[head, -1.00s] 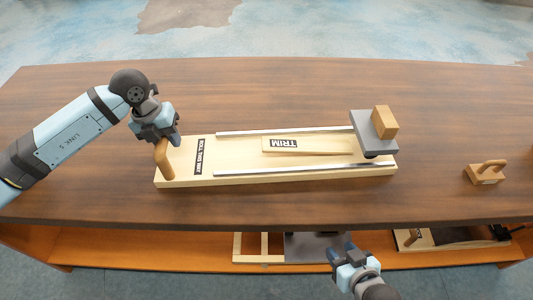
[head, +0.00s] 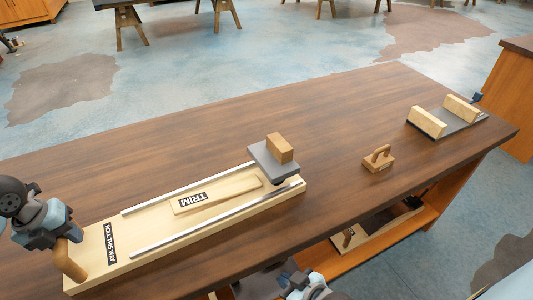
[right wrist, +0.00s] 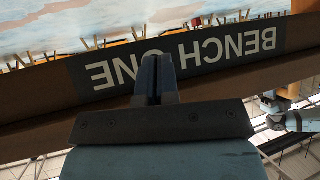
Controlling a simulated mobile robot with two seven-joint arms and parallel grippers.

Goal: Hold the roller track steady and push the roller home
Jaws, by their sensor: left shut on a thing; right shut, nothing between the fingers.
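The roller track (head: 106,275) is a pale wooden board with two metal rails and a "ROLL THIS WAY" label. It lies on the bench in the head view. The roller (head: 266,163), a grey plate with a wooden block on top, sits on the rails at the far right end. A wooden piece marked TRIM (head: 228,192) lies between the rails. My left gripper (head: 63,243) is shut on the track's upright wooden handle (head: 71,264) at the left end. My right gripper (head: 287,284) is low at the bench's front edge; its closed fingers (right wrist: 154,80) show empty in the right wrist view.
A wooden block with a handle (head: 379,159) stands right of the track. A dark plate with two wooden bars (head: 427,122) lies at the bench's right end. The bench's front edge, labelled BENCH ONE (right wrist: 185,60), faces my right gripper. A lower shelf (head: 385,240) holds more items.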

